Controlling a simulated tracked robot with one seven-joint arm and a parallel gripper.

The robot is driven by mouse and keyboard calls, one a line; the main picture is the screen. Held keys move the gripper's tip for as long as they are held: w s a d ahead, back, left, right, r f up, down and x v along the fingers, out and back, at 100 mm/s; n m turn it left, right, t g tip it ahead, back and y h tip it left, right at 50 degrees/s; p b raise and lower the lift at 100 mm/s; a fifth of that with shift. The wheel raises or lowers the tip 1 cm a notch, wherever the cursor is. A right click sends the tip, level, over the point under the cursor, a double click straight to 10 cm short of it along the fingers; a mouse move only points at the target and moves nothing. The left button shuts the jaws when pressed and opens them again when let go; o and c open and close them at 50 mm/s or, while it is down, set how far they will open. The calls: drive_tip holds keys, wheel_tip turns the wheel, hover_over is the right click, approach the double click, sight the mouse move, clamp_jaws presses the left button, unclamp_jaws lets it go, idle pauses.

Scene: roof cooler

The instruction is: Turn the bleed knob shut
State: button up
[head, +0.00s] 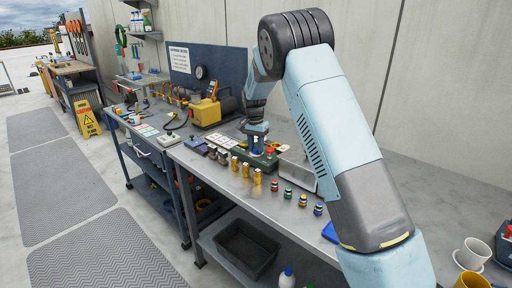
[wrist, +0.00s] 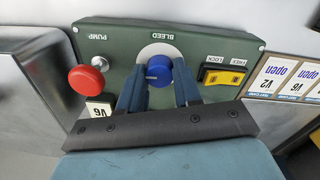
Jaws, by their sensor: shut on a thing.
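The bleed knob (wrist: 158,70) is blue and sits on a white round plate under the label BLEED on a green control box (wrist: 112,40), seen upside down in the wrist view. My gripper (wrist: 158,88) has its two blue-grey fingers on either side of the knob, shut on it. The box holds a red mushroom button (wrist: 87,79) by the label PUMP and a yellow FREE/LOCK switch (wrist: 224,76). In the head view my gripper (head: 257,148) reaches down onto the green box (head: 243,164); the knob is hidden there.
Printed cards (wrist: 290,76) reading open lie beside the box. A yellow pump (head: 207,112) stands farther left. A metal box (head: 298,167) stands close on the right.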

drive_tip(key=n, duration=0.4)
drive_tip(key=shift+r, duration=0.1)
drive_tip(key=n, duration=0.4)
drive_tip(key=shift+n, duration=0.3)
drive_tip(key=n, duration=0.4)
drive_tip(key=shift+n+t, duration=0.3)
drive_tip(key=shift+n, duration=1.6)
drive_tip(key=o, duration=1)
drive_tip(key=shift+o, duration=0.2)
